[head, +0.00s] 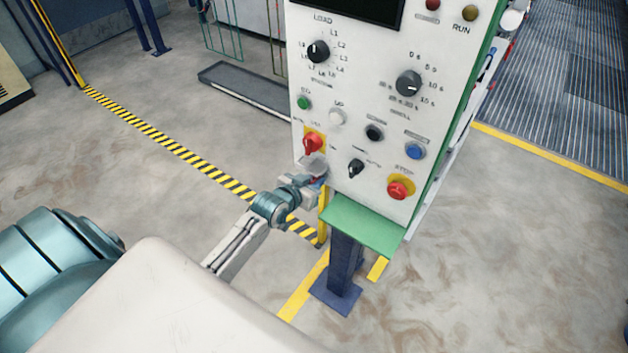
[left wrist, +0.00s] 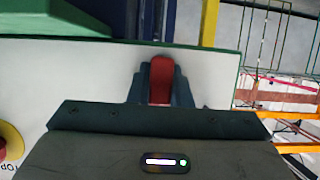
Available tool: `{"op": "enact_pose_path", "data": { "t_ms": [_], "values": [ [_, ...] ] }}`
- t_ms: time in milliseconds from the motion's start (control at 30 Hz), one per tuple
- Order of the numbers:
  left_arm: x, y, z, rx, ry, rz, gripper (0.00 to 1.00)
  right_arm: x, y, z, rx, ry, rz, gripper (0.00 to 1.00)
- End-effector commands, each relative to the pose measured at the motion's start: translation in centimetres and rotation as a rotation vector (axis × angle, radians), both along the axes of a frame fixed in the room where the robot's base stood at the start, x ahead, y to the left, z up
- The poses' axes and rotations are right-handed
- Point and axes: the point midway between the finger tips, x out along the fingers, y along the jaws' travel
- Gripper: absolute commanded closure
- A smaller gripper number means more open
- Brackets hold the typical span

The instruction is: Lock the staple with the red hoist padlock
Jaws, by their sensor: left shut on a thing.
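My left gripper (head: 314,174) is at the lower left edge of the control panel, just below a red rotary handle (head: 313,143) on a yellow plate. In the left wrist view, the two dark fingers of the left gripper (left wrist: 161,84) are shut on a red body, which I take to be the red padlock (left wrist: 161,78). In the head view the padlock is mostly hidden by the gripper. I cannot make out the staple or the shackle, nor whether they touch. My right gripper is not in view.
The white control panel (head: 345,118) carries several knobs and buttons, with a red stop button (head: 398,188) at lower right. A green ledge (head: 362,226) juts out below it, on a dark blue post (head: 345,265). Open floor lies left of the panel.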

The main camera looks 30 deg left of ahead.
Motion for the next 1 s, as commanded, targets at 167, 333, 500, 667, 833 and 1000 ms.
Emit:
{"op": "enact_pose_path", "data": {
  "t_ms": [167,333,500,667,833,1000],
  "values": [
    [0.0,0.0,0.0,0.000,0.000,0.000,0.70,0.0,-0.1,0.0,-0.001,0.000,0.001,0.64],
    [0.0,0.0,0.0,0.000,0.000,0.000,0.57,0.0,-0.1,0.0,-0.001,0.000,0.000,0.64],
    [0.0,0.0,0.0,0.000,0.001,0.000,0.57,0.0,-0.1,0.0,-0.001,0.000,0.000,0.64],
    [-0.9,0.1,0.2,0.004,0.001,-0.002,0.57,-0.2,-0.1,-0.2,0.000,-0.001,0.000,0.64],
    [-3.8,0.3,1.3,0.005,0.002,-0.003,0.57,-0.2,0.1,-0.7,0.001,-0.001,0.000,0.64],
    [-7.0,0.6,2.6,0.004,0.003,-0.003,0.57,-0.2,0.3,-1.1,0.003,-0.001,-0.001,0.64]
  ]
}}
